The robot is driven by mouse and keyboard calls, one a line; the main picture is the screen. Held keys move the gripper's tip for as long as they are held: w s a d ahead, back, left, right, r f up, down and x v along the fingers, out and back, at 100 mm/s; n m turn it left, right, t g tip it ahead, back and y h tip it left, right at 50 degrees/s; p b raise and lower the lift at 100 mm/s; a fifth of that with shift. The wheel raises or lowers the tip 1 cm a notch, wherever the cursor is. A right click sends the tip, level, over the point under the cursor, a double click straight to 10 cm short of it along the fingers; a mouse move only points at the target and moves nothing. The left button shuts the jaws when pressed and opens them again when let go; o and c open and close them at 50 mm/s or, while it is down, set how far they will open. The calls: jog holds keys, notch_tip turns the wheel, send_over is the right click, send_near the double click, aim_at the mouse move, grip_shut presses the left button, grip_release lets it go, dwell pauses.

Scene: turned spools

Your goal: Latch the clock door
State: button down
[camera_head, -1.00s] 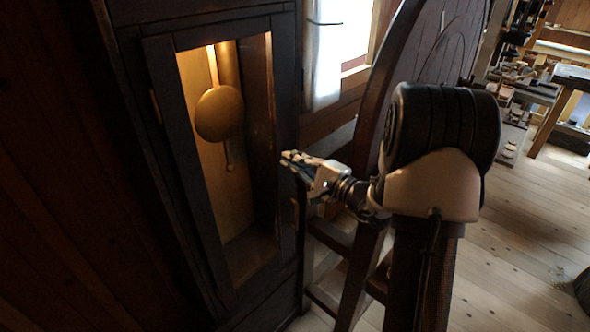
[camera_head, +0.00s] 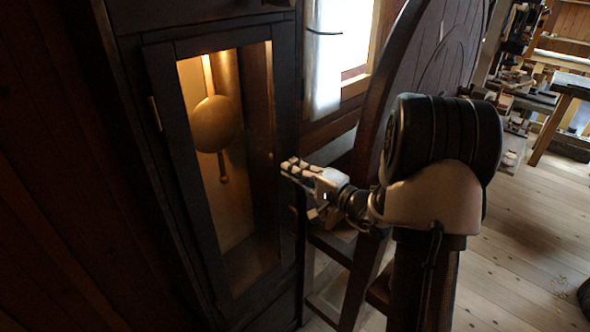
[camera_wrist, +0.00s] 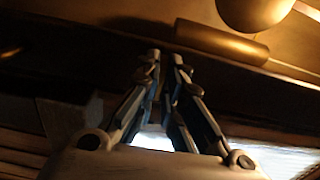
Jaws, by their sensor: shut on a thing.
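The clock door (camera_head: 185,185) is a tall dark frame around a glass pane on the clock case, in the head view. It looks flush or nearly flush with the case; a small gap cannot be told. The brass pendulum bob (camera_head: 217,123) shows behind the glass. My gripper (camera_head: 286,166) is at the door's right side, about halfway up. In the wrist view its fingers (camera_wrist: 166,56) are close together, their tips against the dark wood. They are shut on a small part there, likely the latch, which the fingertips largely hide.
A brass hinge (camera_head: 155,113) is on the door's left edge. A bright window (camera_head: 340,55) is beyond the clock. Open plank floor (camera_head: 520,230) lies to the right.

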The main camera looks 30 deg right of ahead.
jog(key=c, duration=1.7)
grip_release()
